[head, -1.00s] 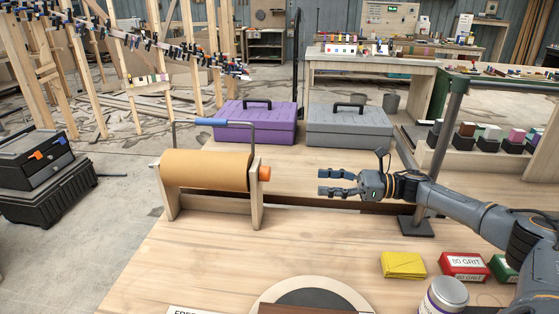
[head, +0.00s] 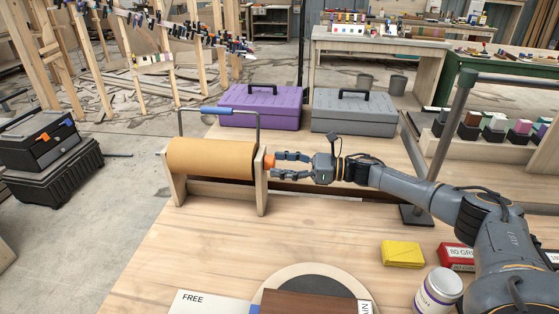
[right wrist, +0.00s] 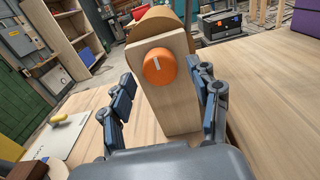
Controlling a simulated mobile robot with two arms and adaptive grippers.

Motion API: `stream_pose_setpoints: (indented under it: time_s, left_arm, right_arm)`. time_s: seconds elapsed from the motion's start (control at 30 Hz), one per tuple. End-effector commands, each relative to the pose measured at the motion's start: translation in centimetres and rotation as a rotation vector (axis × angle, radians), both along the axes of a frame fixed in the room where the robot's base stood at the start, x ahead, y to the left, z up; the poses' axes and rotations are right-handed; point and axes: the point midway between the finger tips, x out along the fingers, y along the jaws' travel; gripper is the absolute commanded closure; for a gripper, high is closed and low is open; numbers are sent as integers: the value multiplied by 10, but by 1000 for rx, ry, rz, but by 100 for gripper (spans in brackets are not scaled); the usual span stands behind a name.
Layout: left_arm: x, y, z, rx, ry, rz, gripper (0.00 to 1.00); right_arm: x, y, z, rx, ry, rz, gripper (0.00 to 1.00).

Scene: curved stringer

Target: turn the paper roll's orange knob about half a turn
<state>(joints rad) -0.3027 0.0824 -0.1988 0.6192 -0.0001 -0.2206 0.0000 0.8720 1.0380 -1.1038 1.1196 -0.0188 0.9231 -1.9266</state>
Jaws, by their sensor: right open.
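The paper roll (head: 212,158) lies level in a wooden stand (head: 262,186) on the workbench. Its orange knob (head: 269,163) sticks out of the stand's right end. In the right wrist view the knob (right wrist: 159,67) is round, with a pale mark near its upper middle. My right gripper (head: 276,164) is open at the knob, its fingers pointing left. In the right wrist view its two fingers (right wrist: 165,92) stand apart on either side of the knob, with visible gaps. My left gripper is not in view.
A purple case (head: 262,106) and a grey case (head: 353,113) stand behind the roll. A blue-handled bar (head: 217,110) rises over the roll. A yellow packet (head: 402,254), a red box (head: 455,257) and a white jar (head: 438,291) stand at the front right. A metal post (head: 450,130) rises behind my arm.

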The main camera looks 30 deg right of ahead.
Motion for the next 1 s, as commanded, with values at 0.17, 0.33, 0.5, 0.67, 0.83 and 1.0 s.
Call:
stream_pose_setpoints:
  time_s: [0.17, 0.33, 0.5, 0.67, 0.83, 1.0]
  left_arm:
    - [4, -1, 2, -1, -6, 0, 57]
    - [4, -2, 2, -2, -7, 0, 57]
    - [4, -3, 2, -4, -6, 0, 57]
    - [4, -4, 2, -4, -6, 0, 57]
    - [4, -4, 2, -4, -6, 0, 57]
    - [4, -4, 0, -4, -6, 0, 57]
  right_arm:
    - [5, 6, 0, -1, 1, -1, 39]
    - [5, 6, 0, -1, 1, -2, 39]
    - [5, 6, 0, -1, 1, -1, 61]
    - [5, 6, 0, -1, 1, -1, 93]
    - [5, 6, 0, 2, 4, -1, 93]
    - [5, 6, -1, 22, 31, -1, 93]
